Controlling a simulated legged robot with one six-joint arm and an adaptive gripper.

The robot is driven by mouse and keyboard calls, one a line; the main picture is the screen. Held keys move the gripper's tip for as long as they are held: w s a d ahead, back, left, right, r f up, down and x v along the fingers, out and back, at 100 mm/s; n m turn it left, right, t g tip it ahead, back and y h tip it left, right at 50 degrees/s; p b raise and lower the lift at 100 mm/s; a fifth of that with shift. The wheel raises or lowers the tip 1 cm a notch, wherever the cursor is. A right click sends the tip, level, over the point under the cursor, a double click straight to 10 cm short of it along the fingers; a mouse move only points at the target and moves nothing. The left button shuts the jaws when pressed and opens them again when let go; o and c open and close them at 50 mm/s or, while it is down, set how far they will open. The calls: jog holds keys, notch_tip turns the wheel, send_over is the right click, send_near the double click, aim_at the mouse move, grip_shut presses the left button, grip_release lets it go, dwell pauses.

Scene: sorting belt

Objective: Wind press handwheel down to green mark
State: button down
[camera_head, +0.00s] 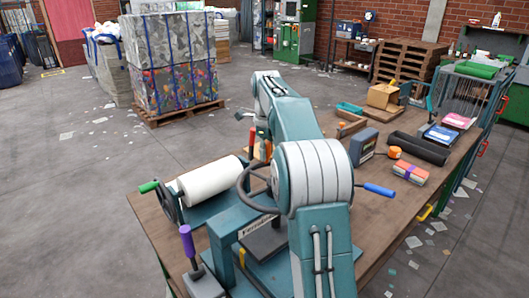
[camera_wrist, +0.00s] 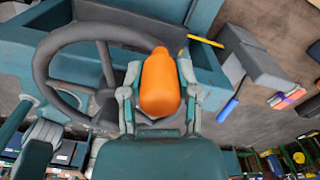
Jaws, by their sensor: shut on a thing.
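The press (camera_head: 222,236) is a teal frame on the wooden bench, partly hidden behind my arm. Its dark handwheel (camera_head: 242,188) shows left of my arm, its right part covered. In the wrist view the handwheel (camera_wrist: 42,62) fills the left, with its rim and spokes clear. My gripper (camera_wrist: 160,88) is shut on an orange handle (camera_wrist: 160,85) at the wheel's rim, one finger on each side. In the head view my gripper cannot be made out behind the arm. I cannot make out a green mark in either view.
A white roll (camera_head: 210,180) with a green-handled crank (camera_head: 149,187) lies left of the press. A purple-handled lever (camera_head: 187,241) stands at the front left. A blue-handled lever (camera_head: 379,190) sticks out to the right. A grey box (camera_head: 363,147) and a black roll (camera_head: 418,149) lie further right.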

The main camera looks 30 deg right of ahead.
jog(key=shift+d, duration=0.2)
jog(key=shift+c, duration=1.9)
grip_release()
jog(key=shift+w, duration=0.1)
jog(key=shift+o, duration=0.2)
jog(key=shift+d, duration=0.15)
jog(key=shift+r, duration=0.3)
notch_tip(320, 180, up, 10)
jog(key=shift+w, duration=0.15)
jog(key=shift+r, duration=0.55)
